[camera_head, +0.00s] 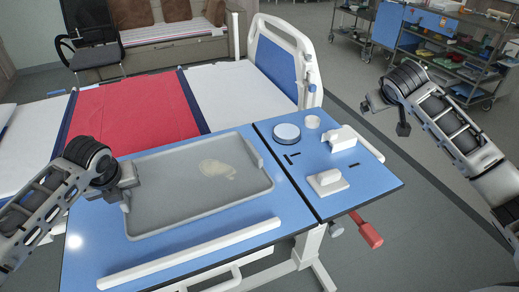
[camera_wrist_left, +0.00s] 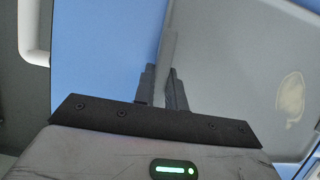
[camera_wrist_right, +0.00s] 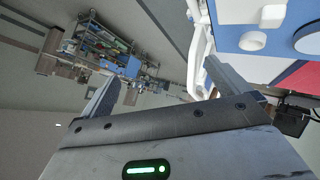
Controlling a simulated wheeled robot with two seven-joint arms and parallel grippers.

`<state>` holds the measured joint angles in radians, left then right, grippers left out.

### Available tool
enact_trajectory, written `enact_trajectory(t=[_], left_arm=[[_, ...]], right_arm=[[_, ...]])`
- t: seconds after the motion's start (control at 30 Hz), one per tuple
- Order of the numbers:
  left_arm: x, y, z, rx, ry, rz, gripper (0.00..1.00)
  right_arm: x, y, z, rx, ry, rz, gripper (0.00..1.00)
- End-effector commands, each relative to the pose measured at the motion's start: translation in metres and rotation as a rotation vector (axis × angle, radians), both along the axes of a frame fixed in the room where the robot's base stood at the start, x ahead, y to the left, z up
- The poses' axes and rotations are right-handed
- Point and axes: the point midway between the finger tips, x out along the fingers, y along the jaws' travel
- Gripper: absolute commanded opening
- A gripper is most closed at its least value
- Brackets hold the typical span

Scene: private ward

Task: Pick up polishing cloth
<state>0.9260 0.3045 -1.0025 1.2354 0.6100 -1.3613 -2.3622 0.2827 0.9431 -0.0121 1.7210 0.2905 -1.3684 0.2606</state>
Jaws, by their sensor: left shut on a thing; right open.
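A flat, crumpled beige piece, which looks like the polishing cloth (camera_head: 217,168), lies on the grey tray (camera_head: 165,215) on the blue tabletop. It also shows at the right of the left wrist view (camera_wrist_left: 290,98). My left gripper (camera_head: 126,198) is at the tray's left edge, and its fingers (camera_wrist_left: 162,85) are shut on that edge, well apart from the cloth. My right gripper (camera_head: 385,118) is open and empty, in the air right of the table. Its spread fingers show in the right wrist view (camera_wrist_right: 165,85).
The table's right section (camera_head: 365,185) carries a round white-rimmed dish (camera_head: 287,133), a small white cup (camera_head: 312,121) and white blocks (camera_head: 328,182). A white bar (camera_head: 190,254) runs along the front edge. The bed with a red cover (camera_head: 135,110) is behind. A supply cart (camera_head: 450,50) stands back right.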

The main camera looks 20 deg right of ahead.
Motion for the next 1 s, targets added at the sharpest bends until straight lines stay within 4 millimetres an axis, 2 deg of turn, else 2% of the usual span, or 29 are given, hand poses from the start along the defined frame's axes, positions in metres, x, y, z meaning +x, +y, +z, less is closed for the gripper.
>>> enact_trajectory(t=[0.03, 0.1, 0.2, 0.3, 0.4, 0.57, 0.83, 1.0], left_arm=[[0.000, 0.000, 0.001, -0.001, -0.001, 0.000, 0.00], [0.000, 0.000, 0.001, -0.001, -0.001, 0.000, 0.00], [0.000, 0.000, 0.001, -0.001, -0.001, 0.000, 0.00], [0.000, 0.000, 0.001, -0.001, -0.001, 0.000, 0.00], [0.000, 0.000, 0.001, -0.001, -0.001, 0.000, 0.00], [0.000, 0.000, 0.001, -0.001, -0.001, 0.000, 0.00], [0.000, 0.000, 0.001, -0.001, -0.001, 0.000, 0.00], [0.000, 0.000, 0.001, -0.001, -0.001, 0.000, 0.00]], right_arm=[[0.006, 0.025, -0.006, 0.099, 0.048, 0.020, 1.00], [0.006, 0.061, -0.018, 0.234, 0.147, 0.046, 1.00], [-0.003, 0.106, -0.027, 0.383, 0.300, 0.084, 1.00], [-0.017, 0.139, -0.028, 0.482, 0.443, 0.114, 1.00], [-0.031, 0.159, -0.026, 0.541, 0.556, 0.134, 1.00], [-0.044, 0.174, -0.026, 0.583, 0.652, 0.149, 1.00], [-0.047, 0.177, -0.070, 0.589, 0.669, 0.152, 1.00], [-0.046, 0.177, -0.088, 0.589, 0.664, 0.154, 1.00]])
